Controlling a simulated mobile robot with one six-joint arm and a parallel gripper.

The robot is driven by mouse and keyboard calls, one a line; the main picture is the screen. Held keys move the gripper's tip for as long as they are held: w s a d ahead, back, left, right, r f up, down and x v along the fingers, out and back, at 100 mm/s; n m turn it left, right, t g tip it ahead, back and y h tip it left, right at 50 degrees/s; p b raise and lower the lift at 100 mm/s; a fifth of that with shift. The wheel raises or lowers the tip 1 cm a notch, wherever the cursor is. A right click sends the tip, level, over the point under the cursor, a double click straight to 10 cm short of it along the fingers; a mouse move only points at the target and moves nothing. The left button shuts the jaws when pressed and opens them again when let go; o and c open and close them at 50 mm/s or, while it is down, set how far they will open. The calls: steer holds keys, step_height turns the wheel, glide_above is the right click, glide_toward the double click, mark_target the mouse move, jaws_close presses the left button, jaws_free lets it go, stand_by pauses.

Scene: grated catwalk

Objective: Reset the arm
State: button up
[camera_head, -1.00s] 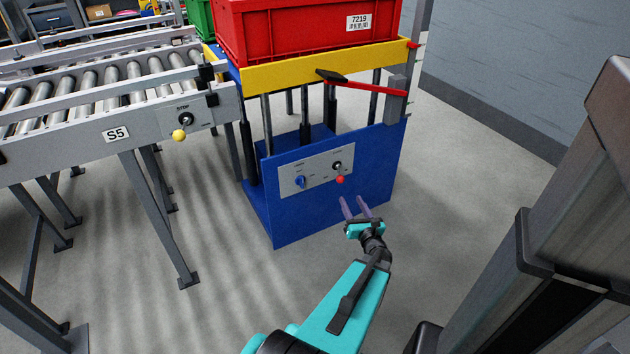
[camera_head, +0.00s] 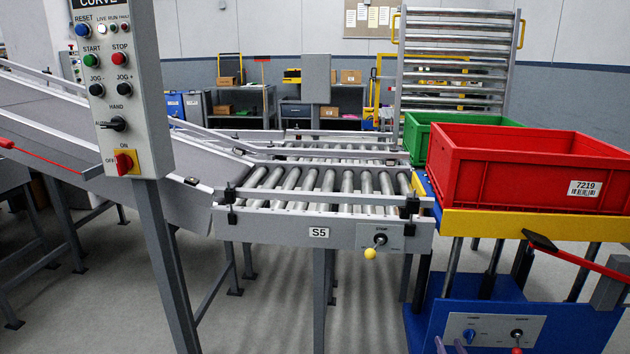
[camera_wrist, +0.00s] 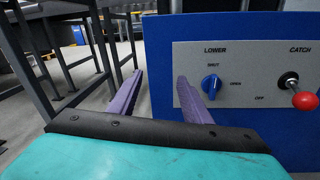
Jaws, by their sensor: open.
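My gripper (camera_wrist: 158,95) is open and empty, its two purple fingers apart in the wrist view. In the head view only the fingertips (camera_head: 450,346) show at the bottom edge. The fingers are in front of the blue lift's panel (camera_wrist: 245,75); the right finger overlaps the panel's left part near the blue LOWER knob (camera_wrist: 211,86). The red-tipped CATCH lever (camera_wrist: 304,100) is to the right. I cannot tell whether a finger touches the panel. Most of my arm is out of the head view.
A red crate (camera_head: 490,165) labelled 7219 sits on the lift's yellow top (camera_head: 530,224). A green crate (camera_head: 415,135) is behind it. The S5 roller conveyor (camera_head: 230,228) adjoins the lift. A control post (camera_head: 150,90) stands at left. Grey floor is open below the conveyor.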

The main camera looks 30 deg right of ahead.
steer(key=w+a+r+n+y+p, duration=0.1)
steer(key=w+a+n+y+p, duration=0.3)
steer(key=w+a, duration=0.65)
steer(key=w+a+r+n+y+p, duration=0.15)
steer(key=w+a+n+y, duration=0.45)
steer(key=a, duration=0.8)
steer(key=w+a+f+n+g+y+p, duration=0.1)
steer(key=w+a+n+g+y+p, duration=0.15)
steer(key=a, duration=1.05)
steer(key=w+a+f+n+g+y+p, duration=0.15)
steer(key=a+n+y+p, duration=0.25)
steer(key=a, duration=0.8)
steer(key=s+a+f+n+g+p, duration=0.2)
steer(key=s+a+n+g+p, duration=0.4)
steer(key=s+a+n+g, duration=0.95)
steer(key=s+a+f+n+t+h+p, duration=0.1)
steer(key=s+a+n+h+p, duration=0.2)
steer(key=s, duration=0.7)
steer(key=s+d+n+g+h, duration=0.1)
steer(key=s+d+n+h, duration=0.1)
steer(key=s+d+n, duration=0.1)
steer(key=s+d+n+g+h+b, duration=0.1)
steer(key=s+d+n+h, duration=0.1)
steer(key=d+n, duration=0.4)
steer(key=shift+s+d+f+h, duration=0.35)
steer(key=shift+s+d+f, duration=0.05)
steer(key=shift+d, duration=0.4)
